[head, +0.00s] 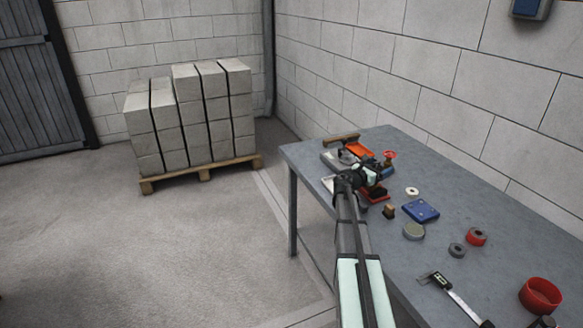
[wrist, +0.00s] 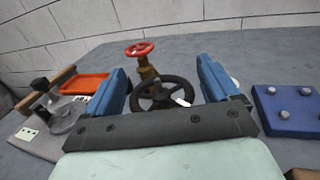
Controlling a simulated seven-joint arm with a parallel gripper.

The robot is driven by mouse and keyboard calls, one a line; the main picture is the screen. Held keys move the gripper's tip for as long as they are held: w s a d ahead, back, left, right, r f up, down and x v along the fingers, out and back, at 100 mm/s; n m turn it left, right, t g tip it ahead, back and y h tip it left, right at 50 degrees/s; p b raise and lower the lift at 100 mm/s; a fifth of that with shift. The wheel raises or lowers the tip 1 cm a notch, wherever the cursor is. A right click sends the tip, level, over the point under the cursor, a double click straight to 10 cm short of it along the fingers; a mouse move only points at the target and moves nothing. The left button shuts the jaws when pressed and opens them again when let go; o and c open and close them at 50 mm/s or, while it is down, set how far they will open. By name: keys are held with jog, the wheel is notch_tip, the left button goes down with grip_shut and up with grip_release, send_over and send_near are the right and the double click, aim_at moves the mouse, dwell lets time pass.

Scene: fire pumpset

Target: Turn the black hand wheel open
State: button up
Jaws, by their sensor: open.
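The black hand wheel (wrist: 151,92) shows in the wrist view between the blue fingers of my gripper (wrist: 160,85). The fingers stand apart, one on each side of the wheel, and my gripper is open. The lower part of the wheel is hidden behind the dark gripper bar. I cannot tell whether either finger touches the rim. A brass valve body with a red hand wheel (wrist: 140,49) stands just behind the black one. In the head view the red hand wheel (head: 389,155) shows, while my arm and gripper (head: 372,176) cover the black wheel.
The grey table (head: 465,225) carries a blue block with studs (head: 421,210), a round grey disc (head: 413,231), a red ring (head: 477,236), a red cup (head: 540,295) and a caliper (head: 455,300). An orange tray (wrist: 84,84) lies left of the wheels. A wall stands behind.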

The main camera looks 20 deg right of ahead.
jog(key=m+g, duration=0.2)
jog(key=g, duration=0.1)
jog(key=shift+h, duration=0.3)
jog(key=s+a, duration=0.2)
jog(key=a, duration=1.1)
jog(key=w+a+f+n+t+y, duration=0.2)
jog(key=w+a+n+t+y, duration=1.2)
jog(key=w, duration=0.5)
jog(key=shift+w+a+f+t+y, duration=0.25)
jog(key=shift+a+t+y, duration=0.05)
jog(key=shift+a, duration=0.65)
